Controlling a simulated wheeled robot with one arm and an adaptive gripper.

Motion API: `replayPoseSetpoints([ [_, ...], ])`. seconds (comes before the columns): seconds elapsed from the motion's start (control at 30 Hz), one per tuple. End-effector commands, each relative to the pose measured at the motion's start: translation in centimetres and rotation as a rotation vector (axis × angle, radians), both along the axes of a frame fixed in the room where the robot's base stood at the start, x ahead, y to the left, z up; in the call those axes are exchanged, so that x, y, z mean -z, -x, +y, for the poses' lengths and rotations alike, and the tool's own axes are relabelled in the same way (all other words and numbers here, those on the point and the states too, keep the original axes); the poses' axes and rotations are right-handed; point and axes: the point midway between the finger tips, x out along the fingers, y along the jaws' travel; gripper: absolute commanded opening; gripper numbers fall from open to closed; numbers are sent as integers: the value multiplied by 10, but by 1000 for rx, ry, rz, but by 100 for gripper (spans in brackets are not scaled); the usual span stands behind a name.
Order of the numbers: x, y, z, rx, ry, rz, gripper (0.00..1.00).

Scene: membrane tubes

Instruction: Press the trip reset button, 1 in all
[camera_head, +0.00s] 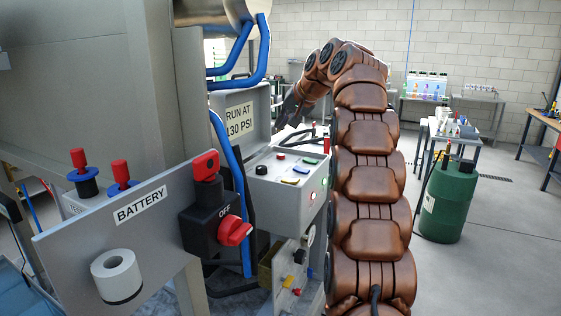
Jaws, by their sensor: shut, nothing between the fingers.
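A grey control box (262,197) stands at the middle of the head view, below a sign reading "RUN AT 130 PSI". My arm hides the panel's right side.
A battery panel (118,240) with a red-handled switch (234,230) stands at front left. Blue pipes (224,140) run beside the sign. A green drum (447,203) and a small table (455,131) stand at right. The floor there is partly clear.

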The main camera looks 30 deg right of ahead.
Motion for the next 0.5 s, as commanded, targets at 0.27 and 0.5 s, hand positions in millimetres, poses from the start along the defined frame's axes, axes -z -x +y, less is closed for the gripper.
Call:
replayPoseSetpoints([
  [0.27, 39, 1, -2, 3, 1, 0, 0],
  [0.5, 59, 0, -1, 2, 0, -3, 0],
])
